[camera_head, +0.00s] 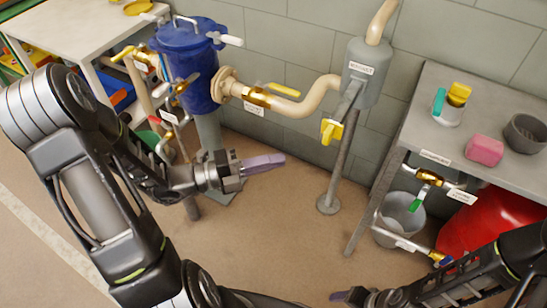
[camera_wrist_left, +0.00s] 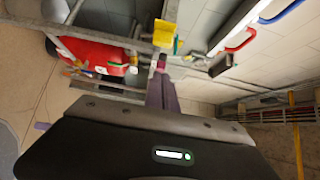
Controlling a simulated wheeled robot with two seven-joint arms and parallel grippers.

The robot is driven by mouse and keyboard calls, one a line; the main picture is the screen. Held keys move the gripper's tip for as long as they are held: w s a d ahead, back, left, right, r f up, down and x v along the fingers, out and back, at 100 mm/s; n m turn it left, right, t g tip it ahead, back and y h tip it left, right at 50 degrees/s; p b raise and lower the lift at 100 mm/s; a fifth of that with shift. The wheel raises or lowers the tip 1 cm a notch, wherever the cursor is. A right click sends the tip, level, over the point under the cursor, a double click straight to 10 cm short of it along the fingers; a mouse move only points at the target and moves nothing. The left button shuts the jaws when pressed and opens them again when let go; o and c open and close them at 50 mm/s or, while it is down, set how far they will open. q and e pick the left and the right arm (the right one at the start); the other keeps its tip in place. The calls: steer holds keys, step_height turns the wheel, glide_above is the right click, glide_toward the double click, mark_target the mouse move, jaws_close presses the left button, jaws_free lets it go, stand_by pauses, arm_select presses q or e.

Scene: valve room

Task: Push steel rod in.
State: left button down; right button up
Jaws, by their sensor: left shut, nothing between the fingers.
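A grey vessel (camera_head: 366,72) with a label stands on a post in the middle of the head view. A short grey steel rod (camera_head: 349,100) sticks out of its front, angled down and left, with a yellow piece (camera_head: 331,131) at its outer end. My left gripper (camera_head: 284,160) is shut and empty, to the left of and below the yellow piece, apart from it. Its purple fingers (camera_wrist_left: 160,92) also show in the left wrist view. My right gripper (camera_head: 335,296) is at the bottom edge, mostly hidden; its jaws are unclear.
A beige pipe (camera_head: 312,103) with a yellow-handled valve (camera_head: 258,95) joins the vessel to a blue tank (camera_head: 188,65) at left. A grey table (camera_head: 412,125) at right holds several small items. A bucket (camera_head: 400,215) and red tank (camera_head: 490,215) are beneath. Floor before the post is clear.

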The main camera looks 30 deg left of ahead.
mark_target(328, 140)
arm_select(q)
steer(key=w+d, duration=0.2)
steer(key=w, duration=0.1)
steer(key=w+d+b, duration=0.1)
steer(key=w+d, duration=0.1)
steer(key=w, duration=0.1)
steer(key=w+d, duration=0.2)
steer(key=w, duration=0.1)
steer(key=shift+w, duration=0.1)
arm_select(e)
steer(key=shift+f, duration=0.7)
arm_select(q)
steer(key=shift+d, duration=0.1)
